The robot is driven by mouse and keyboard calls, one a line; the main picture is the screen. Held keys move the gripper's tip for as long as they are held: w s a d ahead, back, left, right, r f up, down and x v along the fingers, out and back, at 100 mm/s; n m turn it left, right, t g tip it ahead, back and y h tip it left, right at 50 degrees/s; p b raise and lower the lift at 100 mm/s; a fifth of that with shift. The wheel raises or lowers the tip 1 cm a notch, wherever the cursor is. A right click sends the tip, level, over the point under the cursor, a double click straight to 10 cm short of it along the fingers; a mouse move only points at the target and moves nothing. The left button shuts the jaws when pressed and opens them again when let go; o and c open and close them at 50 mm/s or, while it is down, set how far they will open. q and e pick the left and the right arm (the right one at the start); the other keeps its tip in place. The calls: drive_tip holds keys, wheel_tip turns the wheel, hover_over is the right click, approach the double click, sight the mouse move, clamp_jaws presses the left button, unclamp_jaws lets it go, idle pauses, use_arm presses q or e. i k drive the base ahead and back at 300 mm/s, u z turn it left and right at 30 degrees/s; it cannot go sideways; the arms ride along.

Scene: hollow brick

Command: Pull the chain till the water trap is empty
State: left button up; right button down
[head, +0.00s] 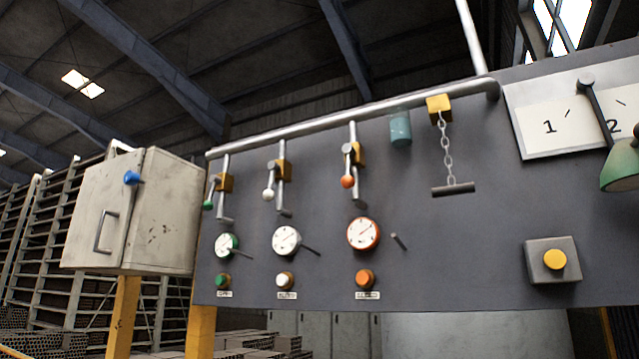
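The chain (447,150) hangs from a yellow valve block (438,104) at the upper right of the grey panel. A dark horizontal bar handle (453,189) hangs at its lower end, with nothing touching it. Left of the chain, a teal translucent cup (400,128) sits under the pipe and looks like the water trap. Its fill level is too small to tell. Neither of my grippers shows in the head view.
A pipe (350,112) runs along the panel top. Left are levers with green, white and orange knobs (347,181), gauges (363,233) and buttons. A yellow button box (553,260) and green lamp (621,166) are right. A beige cabinet (165,215) stands left.

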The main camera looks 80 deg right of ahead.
sight(454, 190)
drive_tip(key=i, duration=0.95)
drive_tip(key=z, duration=3)
